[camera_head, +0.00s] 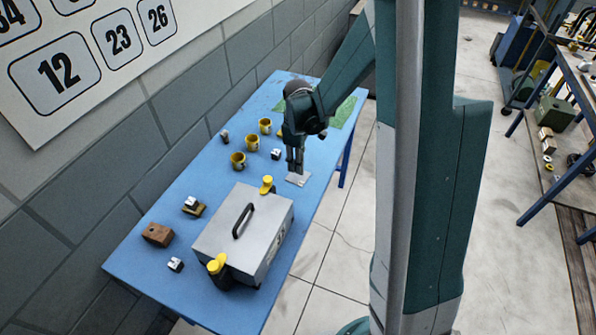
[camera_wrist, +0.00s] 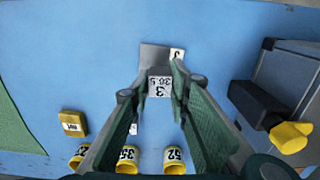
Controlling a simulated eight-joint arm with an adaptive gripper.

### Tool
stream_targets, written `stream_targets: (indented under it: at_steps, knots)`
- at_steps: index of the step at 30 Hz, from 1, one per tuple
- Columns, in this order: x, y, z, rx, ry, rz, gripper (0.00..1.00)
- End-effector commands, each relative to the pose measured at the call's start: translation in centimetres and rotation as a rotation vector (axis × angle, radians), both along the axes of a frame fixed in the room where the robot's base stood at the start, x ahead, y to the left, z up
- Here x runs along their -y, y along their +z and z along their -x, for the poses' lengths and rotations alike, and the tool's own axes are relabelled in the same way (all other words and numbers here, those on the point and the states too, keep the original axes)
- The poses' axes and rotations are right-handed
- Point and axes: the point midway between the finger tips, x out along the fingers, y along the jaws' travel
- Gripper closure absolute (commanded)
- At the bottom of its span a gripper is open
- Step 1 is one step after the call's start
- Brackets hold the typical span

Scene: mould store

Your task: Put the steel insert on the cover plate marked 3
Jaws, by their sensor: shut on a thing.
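My gripper (camera_head: 295,168) points down over the table, its fingers close together. In the wrist view my gripper (camera_wrist: 160,72) is shut on the steel insert (camera_wrist: 160,86), a small pale block whose face reads 3 and 38.5. The cover plate (camera_wrist: 154,52) is a flat grey plate just beyond the fingertips. It carries a white tag (camera_wrist: 177,54) that is partly hidden, so its mark is not readable in full. In the head view the cover plate (camera_head: 299,180) lies right below my gripper near the table edge. I cannot tell whether the insert touches it.
A grey box (camera_head: 232,222) with a black handle and yellow-topped clamps stands close by. Several yellow cups (camera_head: 238,160) stand behind my gripper; a brown block (camera_head: 157,235) and small steel pieces (camera_head: 175,264) lie farther left. A green mat (camera_head: 345,112) covers the far end.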

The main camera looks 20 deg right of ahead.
Motion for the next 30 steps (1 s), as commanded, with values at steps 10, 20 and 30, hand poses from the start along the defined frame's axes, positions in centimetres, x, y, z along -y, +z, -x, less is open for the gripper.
stream_targets:
  at_steps: [10, 20, 30]
  knots:
    - [0.0, -0.3, 0.0, 0.000, 0.000, 0.000, 0.97]
    - [0.0, -3.3, 0.0, 0.000, 0.000, 0.000, 0.97]
    - [0.0, -3.7, 0.0, 0.000, 0.000, 0.000, 0.97]
